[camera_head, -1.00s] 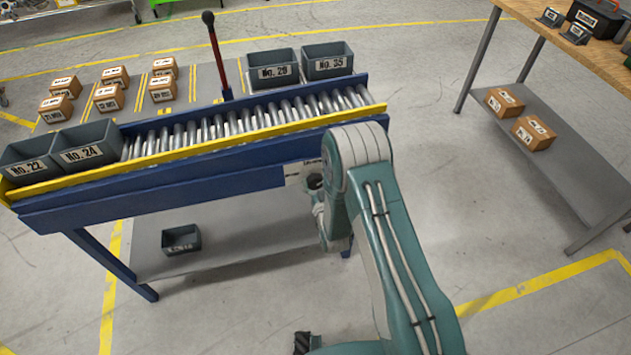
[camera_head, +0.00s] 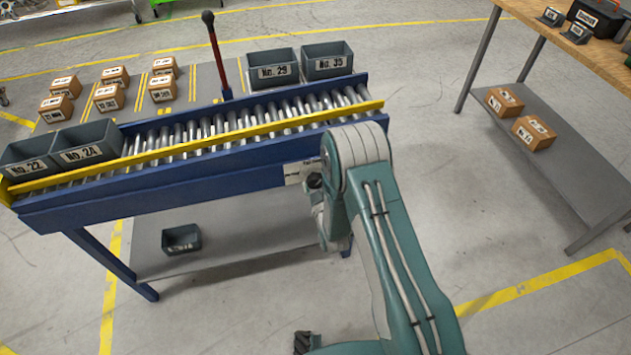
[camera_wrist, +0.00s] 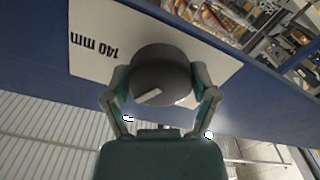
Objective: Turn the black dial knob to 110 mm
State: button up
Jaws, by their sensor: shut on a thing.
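The black dial knob (camera_wrist: 162,62) sits on a white scale plate (camera_wrist: 95,25) in the wrist view. A pale pointer mark on the knob's face slants toward the lower left. The plate carries the print "140 mm", seen upside down to the left of the knob; no other value is readable. My gripper (camera_wrist: 160,80) is shut on the knob, one finger on each side. In the head view the plate (camera_head: 293,173) shows on the blue conveyor frame, and my arm hides most of the gripper. The yellow guide rail (camera_head: 200,145) runs along the rollers.
Grey bins stand at both ends of the roller conveyor (camera_head: 180,180), and one grey bin (camera_head: 181,239) is on the shelf below. Boxes lie behind on the floor mat. A workbench (camera_head: 545,50) stands at right, with open floor between.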

jog(key=n, duration=0.5)
jog(key=shift+a, duration=0.2)
jog(key=shift+n, duration=0.4)
jog(key=o, duration=0.9)
jog(key=shift+o, duration=0.5)
jog(key=shift+a, duration=0.15)
jog(key=shift+s+d, duration=0.2)
jog(key=v, duration=1.1)
jog(key=shift+s, duration=0.25)
